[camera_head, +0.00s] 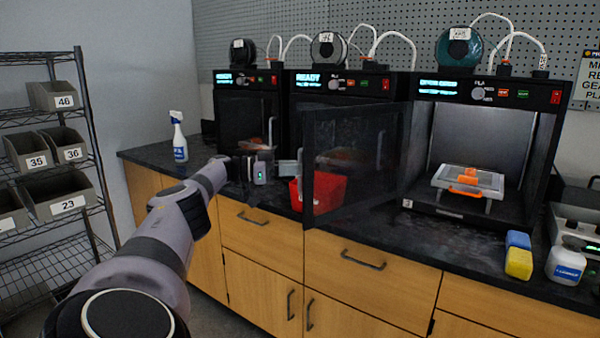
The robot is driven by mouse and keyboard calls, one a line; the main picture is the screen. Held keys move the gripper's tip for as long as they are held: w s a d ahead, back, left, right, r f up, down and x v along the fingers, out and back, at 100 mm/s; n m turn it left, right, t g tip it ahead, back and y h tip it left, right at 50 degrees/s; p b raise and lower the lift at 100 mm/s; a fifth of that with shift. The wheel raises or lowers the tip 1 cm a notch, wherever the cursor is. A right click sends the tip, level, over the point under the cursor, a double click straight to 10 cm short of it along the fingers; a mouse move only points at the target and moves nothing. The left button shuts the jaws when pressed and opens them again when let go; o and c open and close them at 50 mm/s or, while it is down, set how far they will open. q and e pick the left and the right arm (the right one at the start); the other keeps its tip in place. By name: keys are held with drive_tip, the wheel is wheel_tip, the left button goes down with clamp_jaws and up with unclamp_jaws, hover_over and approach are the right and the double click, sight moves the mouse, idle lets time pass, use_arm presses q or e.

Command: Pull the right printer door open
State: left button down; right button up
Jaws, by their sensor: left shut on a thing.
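The right printer (525,135) has its front open, showing its lit inside. Its dark see-through door (340,190) is swung out to the left on its left-hand hinge and stands in front of the middle printer. The door handle (299,168) is at the door's free left edge. My left gripper (287,169) reaches in from the left and is shut on this handle; its fingers are small in the view. Inside the printer an orange print (468,177) lies on a grey plate (482,184). My right gripper is not in view.
The left printer (232,118) and the middle printer (300,105) have shut doors. A red bin (328,190) stands behind the open door. A spray bottle (179,138), a blue and yellow sponge (518,262) and a white bottle (565,262) stand on the dark counter (430,240).

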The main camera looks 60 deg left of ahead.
use_arm(q)
drive_tip(key=shift+w+d+r, duration=0.1)
drive_tip(key=shift+w+r, duration=0.05)
drive_tip(key=shift+w, duration=0.15)
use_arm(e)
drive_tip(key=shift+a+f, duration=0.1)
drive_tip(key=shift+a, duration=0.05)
use_arm(q)
drive_tip(key=c, duration=1.2)
unclamp_jaws()
drive_tip(key=shift+w+d, duration=0.1)
drive_tip(key=shift+w, duration=0.05)
drive_tip(key=shift+s+a, duration=0.2)
drive_tip(key=shift+s, duration=0.05)
